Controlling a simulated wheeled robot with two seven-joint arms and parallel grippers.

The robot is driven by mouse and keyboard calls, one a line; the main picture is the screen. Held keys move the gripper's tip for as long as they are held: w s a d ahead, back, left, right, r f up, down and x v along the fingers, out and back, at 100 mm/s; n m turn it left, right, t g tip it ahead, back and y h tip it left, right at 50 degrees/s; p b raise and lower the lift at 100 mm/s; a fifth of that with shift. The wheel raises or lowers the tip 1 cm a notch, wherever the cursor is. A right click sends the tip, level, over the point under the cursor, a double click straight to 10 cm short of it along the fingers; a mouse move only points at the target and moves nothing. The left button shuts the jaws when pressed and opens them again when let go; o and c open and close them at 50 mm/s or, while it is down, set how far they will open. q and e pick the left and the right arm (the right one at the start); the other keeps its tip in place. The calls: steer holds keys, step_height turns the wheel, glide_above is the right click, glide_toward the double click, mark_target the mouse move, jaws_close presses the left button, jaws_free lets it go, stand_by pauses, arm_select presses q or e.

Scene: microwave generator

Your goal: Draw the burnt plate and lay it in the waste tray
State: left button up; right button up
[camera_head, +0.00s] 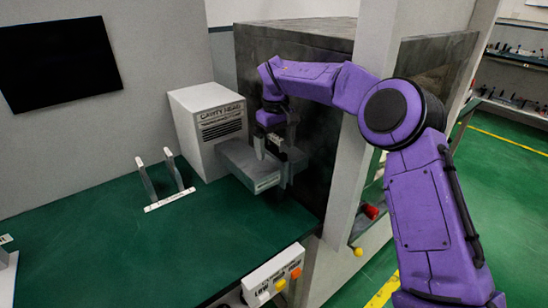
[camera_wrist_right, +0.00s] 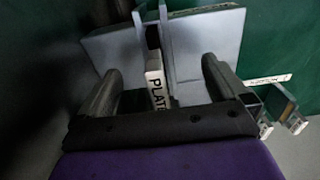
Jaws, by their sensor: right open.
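My right gripper (camera_head: 274,145) is at the grey block (camera_head: 248,163) in front of the cavity head box (camera_head: 208,128). In the right wrist view its two fingers (camera_wrist_right: 158,90) stand apart, one on each side of a white strip (camera_wrist_right: 155,78) lettered "PLAT", with the rest of the word hidden. Grey slab surfaces (camera_wrist_right: 210,42) spread beyond the fingers. I cannot tell whether the fingers touch the strip, or whether this is the burnt plate. My left gripper is not in view. I cannot identify the waste tray.
A stand with two uprights (camera_head: 153,184) and a labelled white base is on the green bench (camera_head: 110,235). A dark cabinet wall (camera_head: 320,140) and a grey post (camera_head: 347,185) are close to my right arm. A control box (camera_head: 272,276) is at the bench front. The bench's left middle is clear.

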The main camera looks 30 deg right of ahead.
stand_by(0.4)
steer(key=shift+b, duration=0.4)
jaws_close()
steer(key=shift+r+p, duration=1.7)
steer(key=shift+r, duration=1.35)
steer(key=shift+f+b, duration=0.1)
steer(key=shift+b, duration=0.3)
